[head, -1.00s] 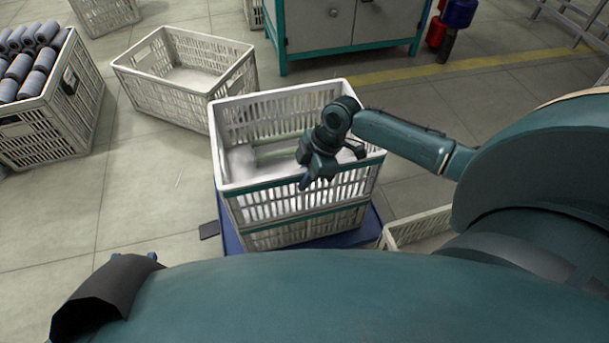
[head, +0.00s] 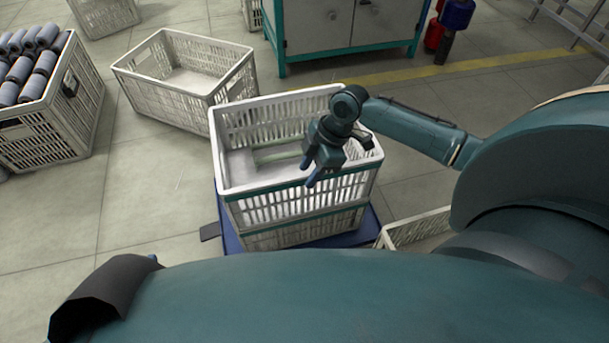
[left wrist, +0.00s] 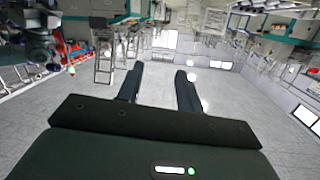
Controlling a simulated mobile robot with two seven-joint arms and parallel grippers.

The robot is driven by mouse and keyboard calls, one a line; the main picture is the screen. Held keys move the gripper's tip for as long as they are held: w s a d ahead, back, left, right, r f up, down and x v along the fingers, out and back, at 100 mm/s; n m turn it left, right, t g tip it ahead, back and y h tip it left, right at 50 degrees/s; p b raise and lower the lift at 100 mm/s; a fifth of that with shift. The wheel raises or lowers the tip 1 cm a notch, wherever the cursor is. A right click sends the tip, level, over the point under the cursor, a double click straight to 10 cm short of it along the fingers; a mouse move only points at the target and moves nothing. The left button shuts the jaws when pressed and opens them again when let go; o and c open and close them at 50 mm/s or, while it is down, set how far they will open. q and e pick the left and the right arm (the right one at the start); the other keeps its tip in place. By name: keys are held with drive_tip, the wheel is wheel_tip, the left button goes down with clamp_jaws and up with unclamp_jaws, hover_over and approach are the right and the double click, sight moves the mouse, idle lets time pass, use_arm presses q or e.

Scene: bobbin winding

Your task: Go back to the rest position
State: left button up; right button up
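My right gripper (head: 309,172) hangs over the front right part of a white slatted crate (head: 240,187) in the head view. Its two dark fingers look apart, with nothing seen between them. My left gripper (left wrist: 159,76) shows in the left wrist view with its two fingers spread and nothing between them. Behind those fingers are open floor and distant room. In the head view the left gripper is mostly hidden behind my own body.
The white crate is stacked on another on a blue base (head: 232,241). An empty crate (head: 150,84) stands behind left, and a crate of grey bobbins (head: 60,122) at far left. A teal-framed cabinet (head: 350,50) stands behind.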

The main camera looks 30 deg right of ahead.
use_arm(q)
drive_tip(key=shift+s+a+n+g+y+p, duration=0.2)
drive_tip(key=shift+s+g+y+p, duration=0.1)
drive_tip(key=shift+g+p, duration=0.3)
drive_tip(key=shift+s+a+n+g+y+p, duration=0.1)
drive_tip(key=shift+s+n+g+y+p, duration=0.15)
drive_tip(key=shift+g+p, duration=0.3)
use_arm(e)
drive_tip(key=w+v, duration=0.1)
drive_tip(key=v, duration=0.8)
drive_tip(key=shift+s+r, duration=0.25)
drive_tip(key=shift+s, duration=0.2)
